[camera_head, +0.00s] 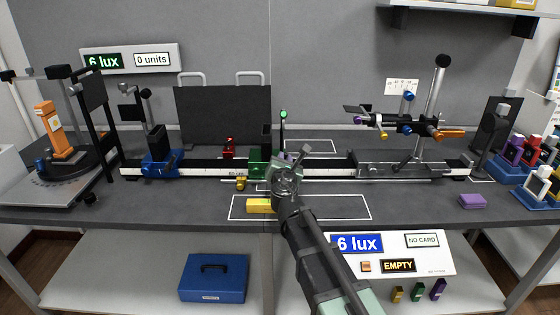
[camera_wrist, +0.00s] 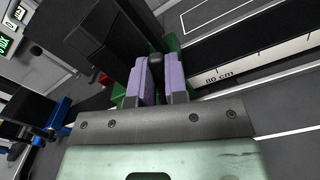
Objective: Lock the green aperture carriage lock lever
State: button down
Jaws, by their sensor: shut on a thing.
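The green aperture carriage (camera_head: 257,167) sits on the rail near the middle of the bench, with a dark upright plate (camera_head: 266,137) on it. My gripper (camera_head: 284,166) is at its right front side and covers part of it. In the wrist view, parts of the green carriage (camera_wrist: 118,95) show behind the fingers. The purple-padded fingers of my gripper (camera_wrist: 158,70) are closed around a small black-tipped piece (camera_wrist: 156,60), which appears to be the lock lever. Most of the lever is hidden, and its angle cannot be told.
The black and white scale rail (camera_head: 330,171) runs across the bench. A blue carriage (camera_head: 161,164) stands to the left, and a small red part (camera_head: 229,147) is behind the rail. A yellow block (camera_head: 260,206) lies in front.

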jog(key=shift+d+f+m, duration=0.15)
jog(key=shift+d+m, duration=0.1)
jog(key=shift+m, duration=0.4)
jog(key=shift+d+f+m, duration=0.15)
jog(key=shift+d+m, duration=0.05)
jog(key=shift+m, duration=0.45)
jog(key=c, duration=1.1)
grip_release()
jog(key=shift+c, duration=0.2)
jog(key=s, duration=1.1)
jog(key=shift+w, duration=0.1)
